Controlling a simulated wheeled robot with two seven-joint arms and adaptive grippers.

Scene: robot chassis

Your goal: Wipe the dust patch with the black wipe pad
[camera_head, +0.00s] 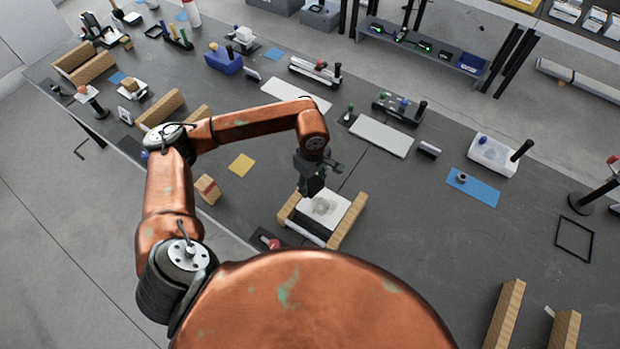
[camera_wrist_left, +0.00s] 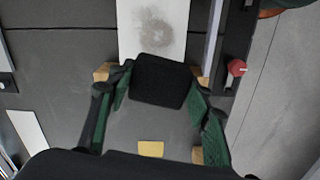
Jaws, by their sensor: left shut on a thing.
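My left gripper (camera_head: 314,186) reaches down over the far left part of a white panel (camera_head: 345,198). In the left wrist view the gripper (camera_wrist_left: 158,88) is shut on the black wipe pad (camera_wrist_left: 160,82), with a green finger on each side. A grey, smudged dust patch (camera_head: 323,207) lies on the panel, beside the gripper. The pad covers part of the panel there. I cannot tell whether the pad touches it. My right gripper is out of view.
Wooden rails (camera_head: 349,221) flank the panel. A wooden block (camera_head: 207,189) and a yellow sheet (camera_head: 241,165) lie to its left. A red knob (camera_wrist_left: 237,68) is close by. Two wooden bars (camera_head: 504,315) stand at the lower right. The grey table right of the panel is mostly clear.

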